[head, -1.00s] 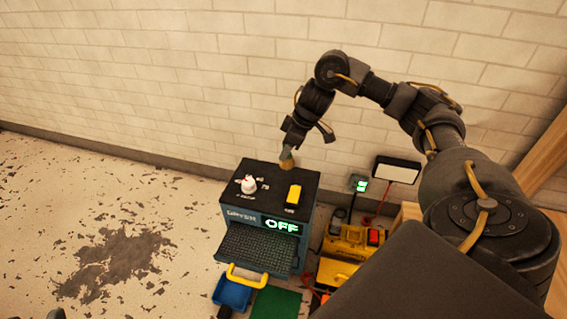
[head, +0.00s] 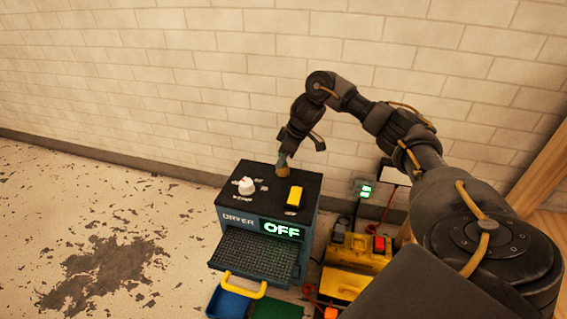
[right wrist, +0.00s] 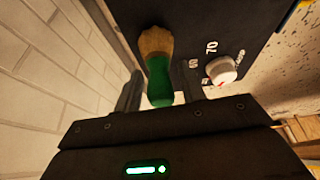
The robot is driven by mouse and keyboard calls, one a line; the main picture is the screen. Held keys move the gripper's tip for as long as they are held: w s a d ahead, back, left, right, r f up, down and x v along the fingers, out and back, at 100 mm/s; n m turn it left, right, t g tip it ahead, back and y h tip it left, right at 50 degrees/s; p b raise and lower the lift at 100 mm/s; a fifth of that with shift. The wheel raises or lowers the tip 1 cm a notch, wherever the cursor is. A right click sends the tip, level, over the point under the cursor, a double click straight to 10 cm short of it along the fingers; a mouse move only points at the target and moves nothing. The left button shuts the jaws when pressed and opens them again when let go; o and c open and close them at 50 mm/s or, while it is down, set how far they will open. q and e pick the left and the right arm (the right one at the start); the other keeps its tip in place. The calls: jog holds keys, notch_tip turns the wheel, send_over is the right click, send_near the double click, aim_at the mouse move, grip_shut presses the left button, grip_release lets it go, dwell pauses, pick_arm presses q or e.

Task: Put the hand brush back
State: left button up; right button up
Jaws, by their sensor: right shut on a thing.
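The hand brush has a green handle and tan bristles. In the right wrist view the brush (right wrist: 158,72) sits between the fingers of my right gripper (right wrist: 162,92), which is shut on its handle. The bristle end points away from the gripper. In the head view my right gripper (head: 288,152) is above the back part of the dark dryer top (head: 262,205), with the brush (head: 283,170) hanging bristles down. I cannot tell whether the bristles touch the top. My left gripper is not in view.
The dryer display (head: 281,230) reads OFF. A black mesh tray (head: 254,254) with a yellow handle sticks out in front. Yellow equipment (head: 355,253) stands at the right; a brick wall is behind.

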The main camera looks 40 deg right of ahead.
jog(key=shift+f, duration=0.15)
jog(key=o, duration=1)
